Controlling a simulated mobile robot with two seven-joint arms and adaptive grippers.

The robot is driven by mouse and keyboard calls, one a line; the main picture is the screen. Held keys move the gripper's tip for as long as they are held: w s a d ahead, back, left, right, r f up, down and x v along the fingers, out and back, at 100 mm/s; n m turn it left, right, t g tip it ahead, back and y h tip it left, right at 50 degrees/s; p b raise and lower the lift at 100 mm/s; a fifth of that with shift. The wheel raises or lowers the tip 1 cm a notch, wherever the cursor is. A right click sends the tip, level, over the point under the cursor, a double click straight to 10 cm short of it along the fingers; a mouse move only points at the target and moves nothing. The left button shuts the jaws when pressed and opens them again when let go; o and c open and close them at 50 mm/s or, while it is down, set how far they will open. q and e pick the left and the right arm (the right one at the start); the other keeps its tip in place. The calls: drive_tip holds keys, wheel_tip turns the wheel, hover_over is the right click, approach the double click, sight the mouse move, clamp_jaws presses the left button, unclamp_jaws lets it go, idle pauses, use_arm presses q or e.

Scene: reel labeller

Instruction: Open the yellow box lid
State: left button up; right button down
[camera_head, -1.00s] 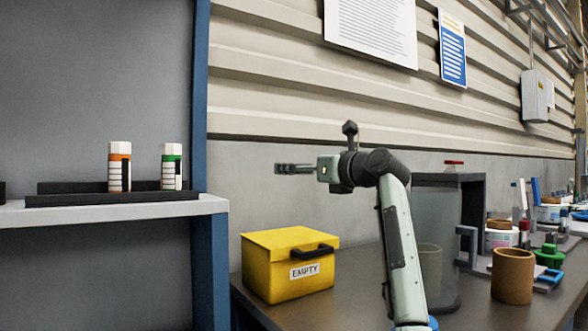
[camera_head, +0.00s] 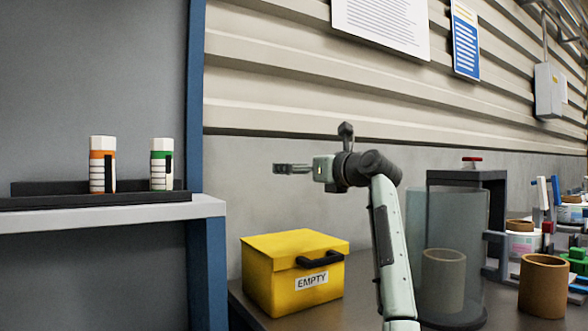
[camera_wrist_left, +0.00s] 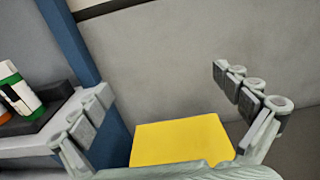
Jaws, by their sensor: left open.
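The yellow box (camera_head: 277,285) stands on the dark table, left of the arm in the head view, with a label reading "EMPTY". Its lid (camera_head: 296,246) is shut, and a black handle (camera_head: 320,256) is on the front. My left gripper (camera_head: 280,168) is above the box, apart from it, pointing left. In the left wrist view its fingers (camera_wrist_left: 162,82) are spread wide with nothing between them. The lid's yellow top (camera_wrist_left: 180,140) shows low in that view, partly hidden by the gripper's body. My right gripper is not seen.
A shelf (camera_head: 110,215) at left holds an orange-banded bottle (camera_head: 102,165) and a green-banded bottle (camera_head: 162,164), beside a blue post (camera_head: 210,265). A clear cylinder and brown cups (camera_head: 543,287) stand right of the arm. The space above the lid is free.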

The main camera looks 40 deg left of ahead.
use_arm(q)
drive_tip(key=shift+w+a, duration=0.1)
drive_tip(key=shift+a, duration=0.05)
drive_tip(key=shift+c, duration=0.6)
clamp_jaws()
idle(0.4)
drive_tip(key=c, duration=2.1)
unclamp_jaws()
drive_tip(key=o, duration=2.2)
drive_tip(key=v, duration=1.2)
